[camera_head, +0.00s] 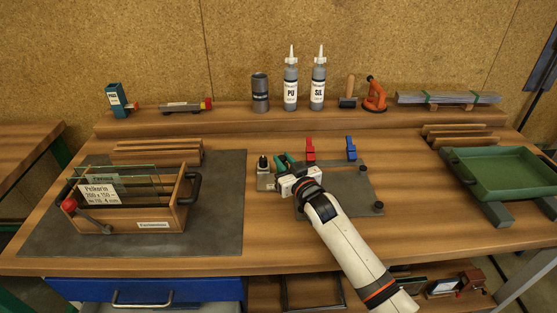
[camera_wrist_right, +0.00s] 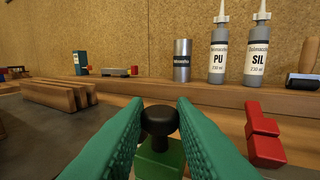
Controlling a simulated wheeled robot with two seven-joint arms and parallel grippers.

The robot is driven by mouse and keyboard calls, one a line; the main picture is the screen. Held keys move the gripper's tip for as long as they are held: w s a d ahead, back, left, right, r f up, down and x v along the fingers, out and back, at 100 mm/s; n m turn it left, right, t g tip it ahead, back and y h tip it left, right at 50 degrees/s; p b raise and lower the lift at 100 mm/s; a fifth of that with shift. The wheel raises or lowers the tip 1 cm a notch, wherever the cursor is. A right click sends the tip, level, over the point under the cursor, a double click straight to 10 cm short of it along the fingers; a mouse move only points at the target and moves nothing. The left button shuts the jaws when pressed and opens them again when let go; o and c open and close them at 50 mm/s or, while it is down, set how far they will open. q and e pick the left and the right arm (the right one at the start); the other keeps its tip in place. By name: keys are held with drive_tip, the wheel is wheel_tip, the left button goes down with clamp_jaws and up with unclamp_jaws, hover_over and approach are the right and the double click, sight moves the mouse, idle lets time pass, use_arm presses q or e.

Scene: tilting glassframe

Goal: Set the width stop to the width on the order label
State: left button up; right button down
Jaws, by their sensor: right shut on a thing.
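My right gripper (camera_head: 284,162) is at the left edge of a grey plate (camera_head: 345,190) on the bench. In the right wrist view its green fingers (camera_wrist_right: 158,118) are on both sides of a black knob (camera_wrist_right: 160,122) and shut on it. The knob sits on a green block (camera_wrist_right: 160,160), which looks like the width stop. Any scale there is hidden. The white order label (camera_head: 100,192) is on the glass in a wooden crate at the left; it seems to read 200 x 150 and 4 mm, but the print is small. My left gripper is not in view.
A green tray (camera_head: 500,175) is at the right. Bottles (camera_head: 291,85) stand on the back shelf.

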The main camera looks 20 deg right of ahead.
drive_tip(key=c, duration=1.3)
unclamp_jaws()
drive_tip(key=shift+a, duration=0.15)
drive_tip(key=shift+o, duration=0.2)
drive_tip(key=s, duration=0.4)
drive_tip(key=s+d, duration=0.1)
drive_tip(key=s, duration=0.3)
drive_tip(key=s+b, duration=0.1)
drive_tip(key=s, duration=0.3)
drive_tip(key=shift+d, duration=0.25)
drive_tip(key=shift+f, duration=0.1)
